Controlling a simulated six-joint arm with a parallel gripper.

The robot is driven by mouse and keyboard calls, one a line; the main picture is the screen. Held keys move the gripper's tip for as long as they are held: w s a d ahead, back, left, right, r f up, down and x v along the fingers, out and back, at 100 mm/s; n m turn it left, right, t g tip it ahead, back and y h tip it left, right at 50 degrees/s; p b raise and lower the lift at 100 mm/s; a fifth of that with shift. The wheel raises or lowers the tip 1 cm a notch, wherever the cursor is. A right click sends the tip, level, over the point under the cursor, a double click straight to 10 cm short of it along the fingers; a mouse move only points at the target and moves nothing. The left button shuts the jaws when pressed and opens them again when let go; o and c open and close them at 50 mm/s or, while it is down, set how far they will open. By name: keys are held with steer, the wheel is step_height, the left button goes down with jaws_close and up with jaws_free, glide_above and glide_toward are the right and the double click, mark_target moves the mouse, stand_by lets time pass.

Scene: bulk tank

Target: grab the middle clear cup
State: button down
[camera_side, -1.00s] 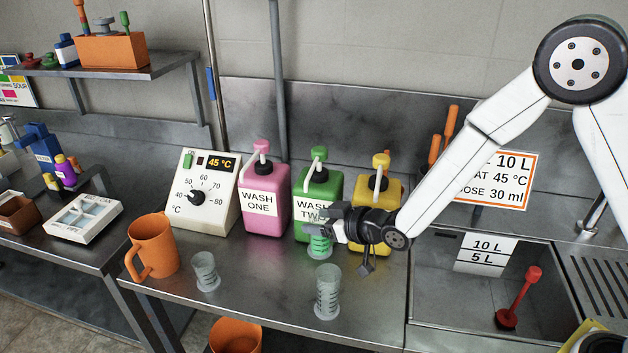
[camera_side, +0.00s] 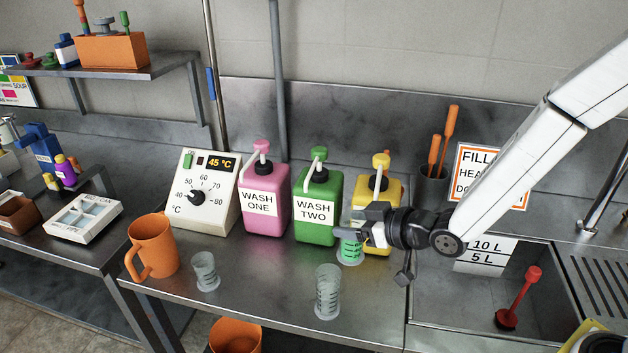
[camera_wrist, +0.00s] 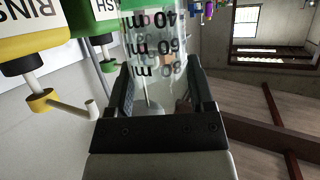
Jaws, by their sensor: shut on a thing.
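My gripper (camera_side: 354,226) is shut on a clear cup (camera_side: 351,250) with green in it, in front of the yellow bottle in the side view. In the wrist view the cup (camera_wrist: 155,48) sits between the two fingers of my gripper (camera_wrist: 152,75), with black ml marks showing and green at its far end. A second clear cup (camera_side: 327,291) stands upright on the counter, nearer the front edge. A third clear cup (camera_side: 205,271) stands to the left, beside the orange jug. Both standing cups look empty. I cannot tell the gap between the held cup and the counter.
An orange jug (camera_side: 152,246) stands at the counter's left end. The heater box (camera_side: 207,190), pink bottle (camera_side: 264,203), green bottle (camera_side: 317,207) and yellow bottle (camera_side: 372,187) line the back. The sink (camera_side: 440,300) with a red plunger (camera_side: 520,298) is at right.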

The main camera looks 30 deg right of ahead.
steer(key=shift+v, duration=1.05)
steer(key=shift+s+a+r, duration=0.1)
steer(key=shift+s, duration=0.05)
